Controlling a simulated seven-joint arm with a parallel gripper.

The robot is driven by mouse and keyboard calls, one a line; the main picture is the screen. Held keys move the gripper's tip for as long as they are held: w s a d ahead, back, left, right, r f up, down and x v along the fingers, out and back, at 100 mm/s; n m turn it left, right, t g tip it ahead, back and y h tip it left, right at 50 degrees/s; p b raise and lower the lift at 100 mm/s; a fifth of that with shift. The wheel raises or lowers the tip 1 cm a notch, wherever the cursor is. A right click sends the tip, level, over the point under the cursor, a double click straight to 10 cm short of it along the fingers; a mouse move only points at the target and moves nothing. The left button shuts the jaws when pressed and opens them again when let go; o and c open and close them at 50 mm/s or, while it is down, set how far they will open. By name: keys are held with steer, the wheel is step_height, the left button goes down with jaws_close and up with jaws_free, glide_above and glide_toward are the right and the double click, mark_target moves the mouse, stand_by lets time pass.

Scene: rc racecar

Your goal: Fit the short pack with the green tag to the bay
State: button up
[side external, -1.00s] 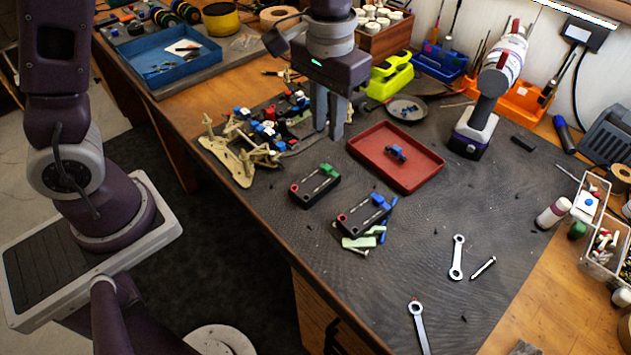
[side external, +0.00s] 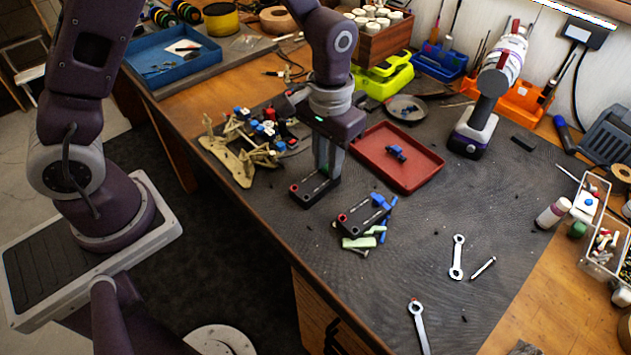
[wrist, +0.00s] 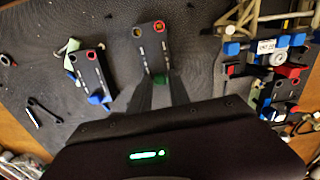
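The black pack with the green tag (side external: 313,191) lies flat on the dark mat, its red-ringed end towards the table's front edge. It also shows in the wrist view (wrist: 152,45). My gripper (side external: 326,172) points straight down over its green-tagged end. In the wrist view the fingers (wrist: 162,80) are apart with the green tag between them; I cannot tell whether they touch the pack. The car chassis (side external: 241,162), tan with blue, white and red parts, stands to the left. Its bay cannot be made out clearly.
A similar black pack with a blue tag (side external: 361,215) lies close by on the right, with pale green pieces (side external: 358,242) beside it. A red tray (side external: 422,178) holding a small blue part is behind. Wrenches (side external: 458,257) lie at the right. Mat between is clear.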

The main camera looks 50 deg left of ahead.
mark_target(327, 167)
jaws_close()
steer(key=shift+r, duration=0.6)
steer(key=shift+r, duration=1.9)
steer(key=shift+r, duration=0.4)
step_height(327, 167, up, 8)
steer(key=w+a, duration=1.2)
steer(key=a, duration=0.3)
steer(key=shift+m, duration=0.3)
steer(key=f, duration=0.5)
steer(key=shift+s+d+f, duration=0.2)
steer(key=shift+s+d, duration=0.05)
steer(key=shift+d, duration=0.1)
